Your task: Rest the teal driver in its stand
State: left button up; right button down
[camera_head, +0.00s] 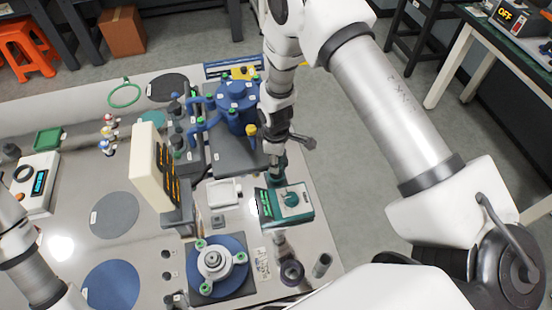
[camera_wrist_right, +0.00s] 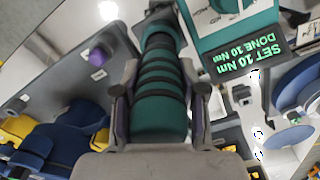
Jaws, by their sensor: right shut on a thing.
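My right gripper (camera_head: 278,160) is shut on the teal driver (camera_wrist_right: 161,95), with a finger on each side of its ribbed handle in the right wrist view. In the head view the driver (camera_head: 279,172) is mostly hidden by the gripper and sits just behind a teal box (camera_head: 293,200) with a knob and display. In the wrist view the box's display (camera_wrist_right: 250,62) reads SET 10 Nm, DONE 10 Nm. A dark ring-shaped holder (camera_head: 291,272) stands in front of the box; I cannot tell whether it is the stand. My left gripper is out of view.
A blue round fixture (camera_head: 217,264) with green knobs lies left of the holder. A grey cylinder (camera_head: 322,265) stands near the table's right edge. A cream panel (camera_head: 153,165) rises at the middle, and a blue valve assembly (camera_head: 237,98) stands behind. A white tray (camera_head: 224,192) lies left of the box.

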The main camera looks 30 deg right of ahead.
jog(key=c, duration=0.6)
grip_release()
notch_tip(320, 180, up, 9)
jog(key=p, duration=0.7)
